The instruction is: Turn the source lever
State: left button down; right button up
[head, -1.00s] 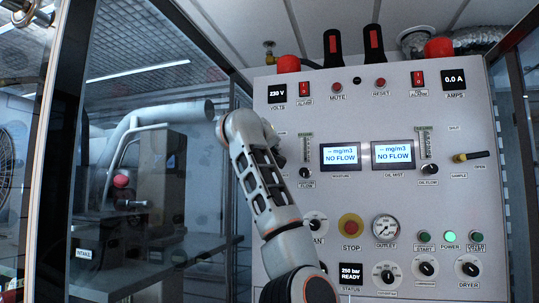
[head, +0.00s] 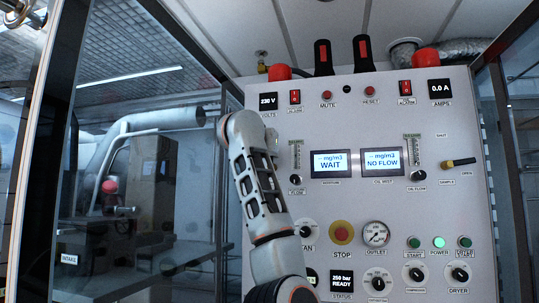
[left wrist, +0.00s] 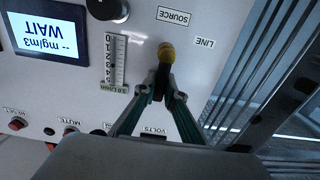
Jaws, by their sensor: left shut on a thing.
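The source lever (left wrist: 162,76) shows in the left wrist view, with a yellow hub and a dark handle beside the SOURCE (left wrist: 173,16) and LINE (left wrist: 205,42) labels. My left gripper (left wrist: 160,95) is shut on the dark handle, one finger on each side. The handle runs from the hub toward the gripper, away from both labels. In the head view my left arm covers the lever and the gripper. My right gripper is in neither view.
The grey panel (head: 360,110) stands upright. Its moisture screen (head: 331,164) reads WAIT and its oil mist screen (head: 382,161) reads NO FLOW. A sample lever (head: 460,162) is at the right. A red stop button (head: 341,232) and several knobs are below. A glass wall is at the left.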

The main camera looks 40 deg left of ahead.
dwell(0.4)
pick_arm(q)
jog(key=c, duration=2.1)
grip_release()
jog(key=v, duration=1.2)
